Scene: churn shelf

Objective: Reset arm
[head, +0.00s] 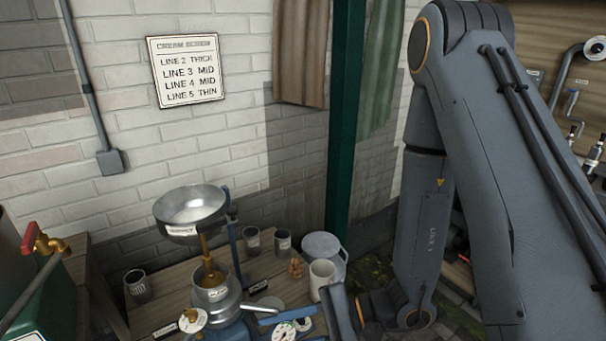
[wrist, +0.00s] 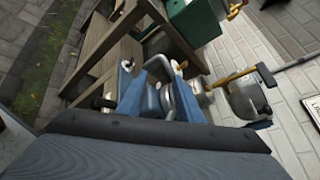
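My arm comes down on the right of the head view, its lower joint beside the bench's right end. A dark grey part at the bottom middle looks like my gripper (head: 340,312), cut off by the frame edge. In the wrist view, a dark bar and grey surface of my own arm fill the lower part.
A green post (head: 345,120) stands behind. A green tank (head: 45,305) with a red tap is left. A sign (head: 186,70) hangs on the wall.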

